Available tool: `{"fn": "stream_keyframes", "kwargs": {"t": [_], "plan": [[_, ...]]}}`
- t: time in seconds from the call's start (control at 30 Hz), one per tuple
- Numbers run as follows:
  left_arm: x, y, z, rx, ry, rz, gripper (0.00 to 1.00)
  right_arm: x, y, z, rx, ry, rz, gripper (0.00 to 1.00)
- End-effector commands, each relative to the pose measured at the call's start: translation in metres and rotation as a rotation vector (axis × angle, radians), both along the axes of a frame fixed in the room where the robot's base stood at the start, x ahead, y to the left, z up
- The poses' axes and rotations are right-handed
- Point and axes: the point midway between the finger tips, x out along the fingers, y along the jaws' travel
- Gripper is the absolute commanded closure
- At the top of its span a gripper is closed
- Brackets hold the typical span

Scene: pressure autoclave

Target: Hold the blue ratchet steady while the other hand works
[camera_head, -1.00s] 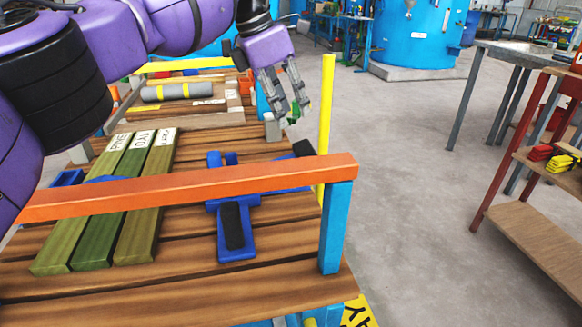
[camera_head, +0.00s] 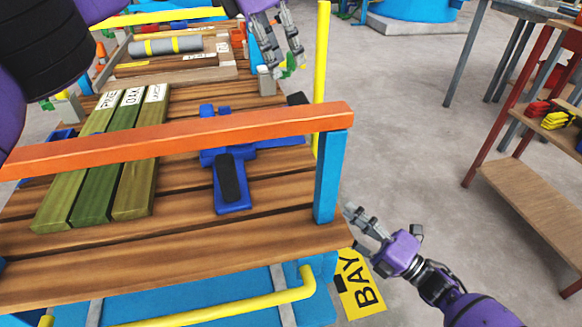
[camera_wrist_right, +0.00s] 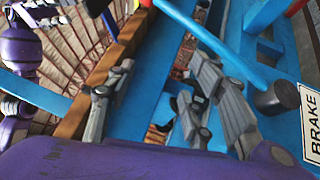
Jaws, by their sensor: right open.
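The blue ratchet (camera_head: 233,200) with a black grip lies on the wooden deck (camera_head: 275,215), partly hidden behind the orange rail (camera_head: 180,132). My left gripper (camera_head: 278,55) is at the top of the head view, above the deck's far right corner. Its fingers are apart and nothing shows between them. It is beyond the ratchet and not touching it. My right gripper (camera_head: 354,227) is open and empty, low outside the deck's near right corner, beside the blue post (camera_head: 329,180). In the right wrist view its spread fingers (camera_wrist_right: 160,95) face blue framework.
Labelled green planks (camera_head: 115,165) lie left of the ratchet. A yellow upright pole (camera_head: 322,70) stands at the deck's right side. A yellow BAY sign (camera_head: 361,285) is below my right gripper. A shelf unit (camera_head: 535,190) stands at right; floor between is clear.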

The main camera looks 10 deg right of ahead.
Motion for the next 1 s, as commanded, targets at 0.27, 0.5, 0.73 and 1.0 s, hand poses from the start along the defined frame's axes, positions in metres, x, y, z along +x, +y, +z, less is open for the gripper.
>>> {"fn": "stream_keyframes", "kwargs": {"t": [0.27, 0.5, 0.73, 1.0], "plan": [[0.000, 0.000, 0.000, 0.000, 0.000, 0.000, 0.69, 0.065, 0.006, 0.155, -0.379, -0.669, 0.193, 0.52], [0.000, 0.000, 0.000, 0.000, 0.000, 0.000, 0.69, 0.038, 0.109, 0.176, -0.716, -1.092, 0.486, 0.52], [0.000, 0.000, 0.000, 0.000, 0.000, 0.000, 0.69, 0.026, 0.141, 0.171, -0.851, -1.250, 0.601, 0.52], [0.000, 0.000, 0.000, 0.000, 0.000, 0.000, 0.69, 0.025, 0.177, 0.171, -0.856, -1.262, 0.609, 0.52]]}}
